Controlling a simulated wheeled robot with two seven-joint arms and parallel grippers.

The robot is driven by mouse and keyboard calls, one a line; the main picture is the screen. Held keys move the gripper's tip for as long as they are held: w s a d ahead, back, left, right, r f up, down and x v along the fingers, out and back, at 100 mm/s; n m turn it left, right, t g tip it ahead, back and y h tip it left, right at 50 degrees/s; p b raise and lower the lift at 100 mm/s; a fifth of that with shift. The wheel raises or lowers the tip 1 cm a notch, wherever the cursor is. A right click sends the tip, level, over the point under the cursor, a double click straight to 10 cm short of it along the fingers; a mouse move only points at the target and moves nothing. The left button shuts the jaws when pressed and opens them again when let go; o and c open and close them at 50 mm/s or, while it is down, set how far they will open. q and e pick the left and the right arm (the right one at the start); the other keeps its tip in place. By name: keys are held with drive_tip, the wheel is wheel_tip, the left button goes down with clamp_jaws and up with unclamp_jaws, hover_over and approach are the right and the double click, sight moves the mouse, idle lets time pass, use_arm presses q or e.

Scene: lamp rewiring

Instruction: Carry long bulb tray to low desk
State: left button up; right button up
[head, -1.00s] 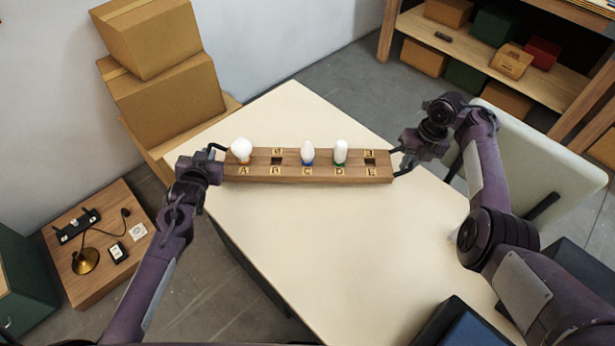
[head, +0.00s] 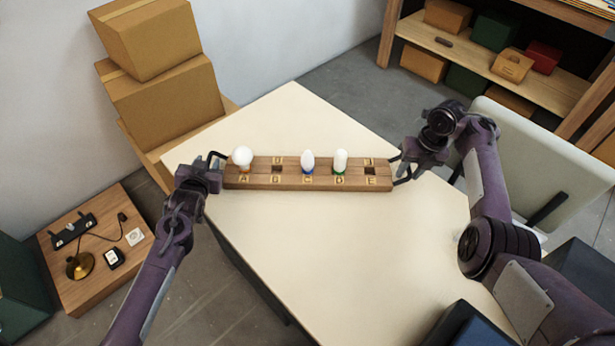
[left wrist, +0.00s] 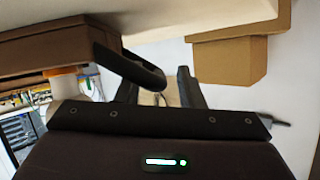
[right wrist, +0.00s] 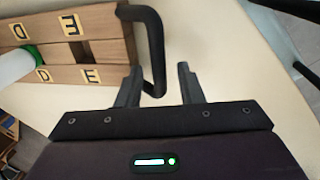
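The long wooden bulb tray (head: 262,180) lies across the pale table, seemingly resting on it. It carries a round white bulb (head: 242,156), an oval bulb with a blue base (head: 308,161) and a tubular bulb with a green base (head: 341,160). Slots B and E look empty. My left gripper (left wrist: 156,88) is open at the tray's left black handle (left wrist: 130,68). My right gripper (right wrist: 158,82) is open around the lower bend of the right black handle (right wrist: 154,45). The low wooden desk (head: 98,288) stands at the lower left.
The low desk holds a brass lamp part (head: 80,265), a black fixture (head: 73,230) and small parts. Stacked cardboard boxes (head: 165,95) stand behind the pale table (head: 330,260). A pale chair (head: 535,165) is at the right, with shelves (head: 470,57) beyond.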

drive_tip(key=shift+r, duration=0.3)
drive_tip(key=r, duration=0.5)
drive_tip(key=shift+w+d, duration=0.1)
drive_tip(key=shift+d, duration=0.3)
use_arm(q)
drive_tip(key=v, duration=1.2)
use_arm(e)
drive_tip(key=shift+d+r, duration=0.25)
drive_tip(key=shift+r, duration=0.6)
use_arm(q)
drive_tip(key=shift+r, duration=0.15)
use_arm(e)
drive_tip(key=shift+r, duration=0.1)
